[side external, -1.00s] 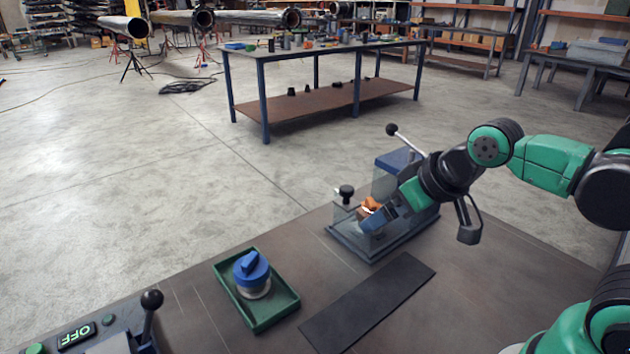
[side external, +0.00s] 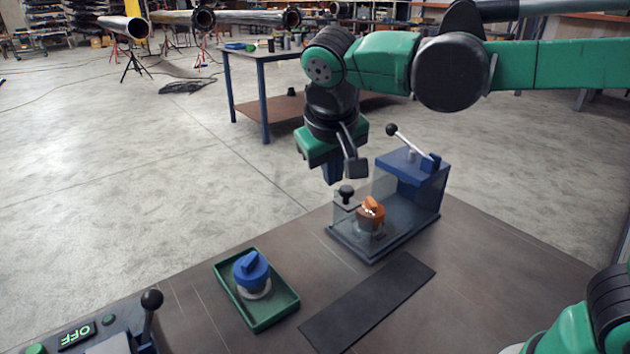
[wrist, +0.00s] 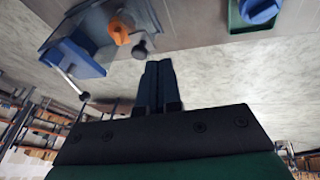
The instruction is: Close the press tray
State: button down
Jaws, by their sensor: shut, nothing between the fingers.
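The press (side external: 405,185) stands near the table's far edge, with a blue body, a black-knobbed lever and clear walls. Its grey tray (side external: 350,243) is at the front and bears an orange-capped part (side external: 371,212). A black knob (side external: 346,192) rises from the tray's clear front panel. In the wrist view the press (wrist: 85,50), orange cap (wrist: 118,31) and knob (wrist: 140,50) show upper left. My gripper (side external: 333,180) is shut and empty, pointing down above and slightly left of the knob. Its fingers (wrist: 157,70) are together in the wrist view.
A green tray (side external: 290,300) holds a blue-capped part (side external: 251,272). A control box with a lever (side external: 150,315) and an OFF display (side external: 76,335) is front left.

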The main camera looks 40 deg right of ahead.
jog(key=w+a+r+m+h, duration=0.1)
jog(key=w+a+m+h, duration=0.15)
jog(key=a, duration=0.25)
send_near(336, 200)
notch_tip(336, 200, down, 4)
jog(key=w+d, duration=0.1)
jog(key=w, duration=0.1)
jog(key=shift+s+d+h, duration=0.3)
jog(key=shift+d+h, duration=0.05)
jog(key=shift+d, duration=0.25)
jog(key=shift+g, duration=0.3)
jog(key=d, duration=1.2)
jog(key=shift+a, duration=0.1)
